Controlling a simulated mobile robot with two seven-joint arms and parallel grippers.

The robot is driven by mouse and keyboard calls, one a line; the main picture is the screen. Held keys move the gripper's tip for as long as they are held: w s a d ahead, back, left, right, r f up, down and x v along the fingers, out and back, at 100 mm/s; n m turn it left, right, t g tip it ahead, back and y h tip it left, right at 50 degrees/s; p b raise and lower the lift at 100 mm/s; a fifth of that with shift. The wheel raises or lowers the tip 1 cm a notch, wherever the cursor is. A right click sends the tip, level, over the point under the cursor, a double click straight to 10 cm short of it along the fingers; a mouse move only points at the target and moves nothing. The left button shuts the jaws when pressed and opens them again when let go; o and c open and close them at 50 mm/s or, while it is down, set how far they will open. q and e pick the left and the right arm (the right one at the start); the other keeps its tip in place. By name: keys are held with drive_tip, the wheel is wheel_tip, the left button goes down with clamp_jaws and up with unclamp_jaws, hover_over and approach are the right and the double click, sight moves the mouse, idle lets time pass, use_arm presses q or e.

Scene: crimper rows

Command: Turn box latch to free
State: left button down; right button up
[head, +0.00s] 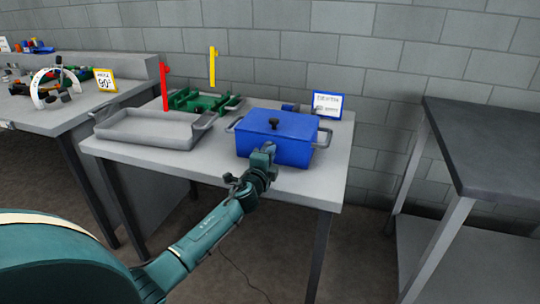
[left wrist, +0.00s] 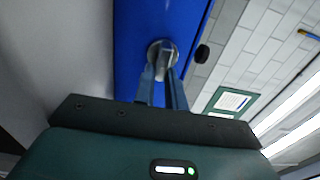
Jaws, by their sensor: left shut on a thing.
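The blue box (head: 280,138) stands on the grey table, with a black knob (head: 274,123) on its lid and a grey handle at each side. My left gripper (head: 264,150) is at the box's front face. In the left wrist view the two fingers (left wrist: 162,78) are shut on a small metal latch (left wrist: 162,50) that sits on a round base on the blue face (left wrist: 135,30). The latch is hidden behind the gripper in the head view. My right gripper is not in view.
A white sign (head: 327,105) stands behind the box. A dark table (head: 500,140) is at the right, across a gap.

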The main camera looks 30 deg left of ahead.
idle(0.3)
use_arm(q)
drive_tip(key=c, duration=1.4)
unclamp_jaws()
drive_tip(key=shift+c, duration=0.2)
drive_tip(key=shift+s, duration=0.1)
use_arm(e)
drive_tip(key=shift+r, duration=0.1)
use_arm(q)
drive_tip(key=shift+s+d, duration=0.1)
drive_tip(key=shift+s, duration=0.2)
drive_tip(key=p+v, duration=0.1)
drive_tip(key=v, duration=1.1)
drive_tip(key=shift+s, duration=0.2)
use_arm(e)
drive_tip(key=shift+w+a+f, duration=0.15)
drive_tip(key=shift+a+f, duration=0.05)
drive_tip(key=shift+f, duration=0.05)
